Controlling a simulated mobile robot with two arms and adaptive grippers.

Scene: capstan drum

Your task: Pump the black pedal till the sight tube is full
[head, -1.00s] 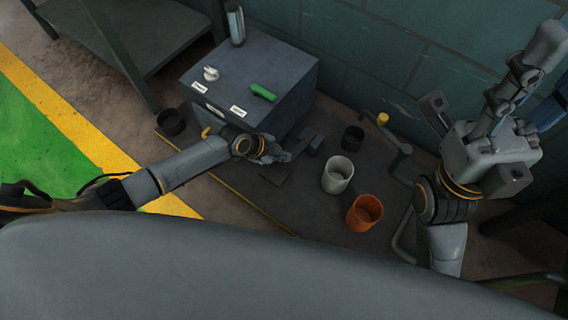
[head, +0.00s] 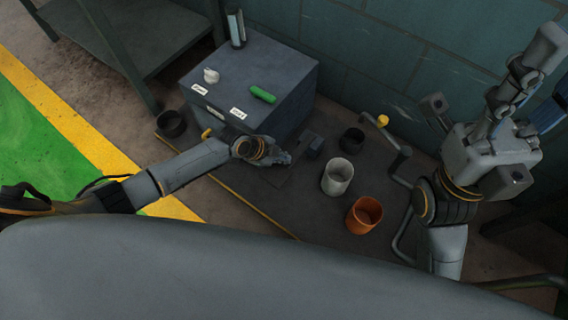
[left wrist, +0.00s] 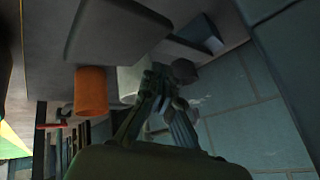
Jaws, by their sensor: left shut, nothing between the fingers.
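The sight tube (head: 236,28) stands upright at the back of the grey box (head: 283,72); its level is too small to read. My left gripper (head: 286,158) is shut and empty, low in front of the box. Beside it are a flat dark plate (head: 276,177) and a dark block (head: 313,146); I cannot tell surely which is the black pedal, or whether the gripper touches it. In the left wrist view the gripper fingers (left wrist: 157,92) show below a broad grey slab (left wrist: 115,32). My right gripper (head: 525,75) is raised at the right, its jaw state unclear.
A white cup (head: 338,176), an orange cup (head: 364,214) and a black cup (head: 352,140) stand right of the left gripper. Another black cup (head: 171,124) is left. A crank with yellow knob (head: 383,121) stands nearby. A green handle (head: 263,94) and white knob (head: 211,76) are on the box.

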